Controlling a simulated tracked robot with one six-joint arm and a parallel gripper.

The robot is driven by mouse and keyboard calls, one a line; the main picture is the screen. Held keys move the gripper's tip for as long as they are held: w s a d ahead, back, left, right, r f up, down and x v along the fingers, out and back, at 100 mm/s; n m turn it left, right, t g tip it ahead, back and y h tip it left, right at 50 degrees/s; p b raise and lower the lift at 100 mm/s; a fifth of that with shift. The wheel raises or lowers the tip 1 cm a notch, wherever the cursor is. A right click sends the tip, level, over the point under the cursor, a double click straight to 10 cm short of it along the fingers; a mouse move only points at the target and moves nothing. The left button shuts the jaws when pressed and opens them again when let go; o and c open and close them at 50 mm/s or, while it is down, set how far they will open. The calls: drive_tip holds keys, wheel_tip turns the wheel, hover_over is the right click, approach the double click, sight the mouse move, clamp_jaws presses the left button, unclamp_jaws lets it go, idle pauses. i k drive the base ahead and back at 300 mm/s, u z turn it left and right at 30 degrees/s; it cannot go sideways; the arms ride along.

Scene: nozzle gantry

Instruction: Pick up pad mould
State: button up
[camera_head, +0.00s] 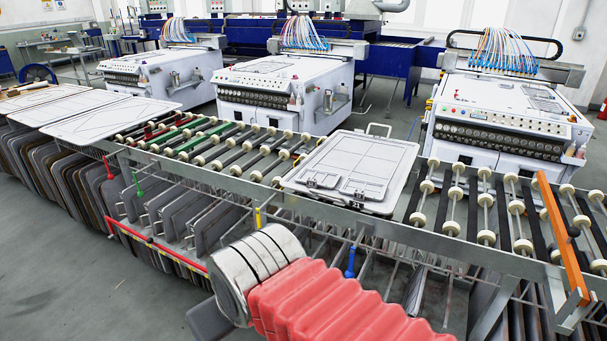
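A pale, flat pad mould (371,154) with rounded corners lies on the roller rack in the middle of the head view. Two small dark-outlined frames show on its near part, and a wire handle stands at its far edge. Nothing touches it from above. My arm, with a red ribbed sleeve and a silver band, shows at the bottom centre, on the near side of the rack and below the mould. My gripper's fingers cannot be made out in this view.
The roller rack (447,228) runs across the view, with an orange bar (562,238) at right. More flat moulds (112,119) lie at left. Several grey plates (182,215) stand under the rack. White machines (283,95) stand behind. Grey floor is clear at lower left.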

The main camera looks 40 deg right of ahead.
sight(317, 177)
drive_tip(key=z, duration=0.2)
drive_tip(key=i, duration=0.9)
drive_tip(key=z, duration=0.35)
